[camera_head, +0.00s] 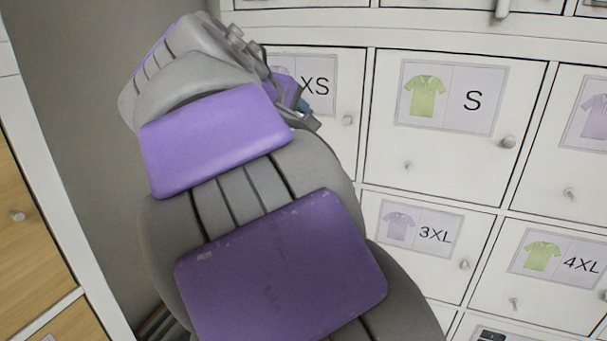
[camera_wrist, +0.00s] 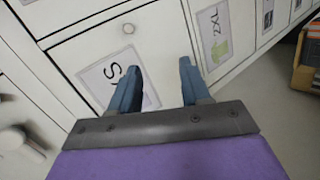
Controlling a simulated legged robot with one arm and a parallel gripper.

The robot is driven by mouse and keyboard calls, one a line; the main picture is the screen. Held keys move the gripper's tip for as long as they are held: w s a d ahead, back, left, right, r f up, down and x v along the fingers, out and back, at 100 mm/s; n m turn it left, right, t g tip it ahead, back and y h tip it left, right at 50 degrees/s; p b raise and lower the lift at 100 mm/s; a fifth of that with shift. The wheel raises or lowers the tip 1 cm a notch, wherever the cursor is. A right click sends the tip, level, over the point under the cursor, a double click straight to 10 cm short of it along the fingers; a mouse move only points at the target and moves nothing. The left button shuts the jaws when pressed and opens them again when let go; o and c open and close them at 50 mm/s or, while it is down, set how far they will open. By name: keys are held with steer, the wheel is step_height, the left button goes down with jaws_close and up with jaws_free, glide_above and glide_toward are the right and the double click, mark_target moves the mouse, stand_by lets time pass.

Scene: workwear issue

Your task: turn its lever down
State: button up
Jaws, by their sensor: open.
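My gripper (camera_wrist: 160,90) is open, its two blue fingers apart with nothing between them, in front of white locker doors. In the head view, my gripper (camera_head: 296,98) is partly hidden by my arm and overlaps the door labelled XS (camera_head: 314,88). The door labelled S (camera_head: 440,150) has a round knob (camera_head: 508,142) and a small fitting (camera_head: 408,165). A pale handle-like fitting (camera_head: 502,9) is cut off at the top edge. A pale, rounded fitting (camera_wrist: 14,138) shows at the left of the wrist view. I cannot tell which fitting is the task's lever.
Doors labelled 3XL (camera_head: 420,235) and 4XL (camera_head: 548,258) are below, with shirt pictures. A door labelled 2XL (camera_wrist: 213,35) is in the wrist view. A wood-fronted cabinet (camera_head: 30,225) stands at the left.

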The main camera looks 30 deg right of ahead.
steer(key=s+f+m+g+y+b, duration=0.1)
steer(key=s+f, duration=0.2)
steer(key=f, duration=0.4)
steer(key=shift+s+f, duration=0.2)
steer(key=shift+f, duration=0.2)
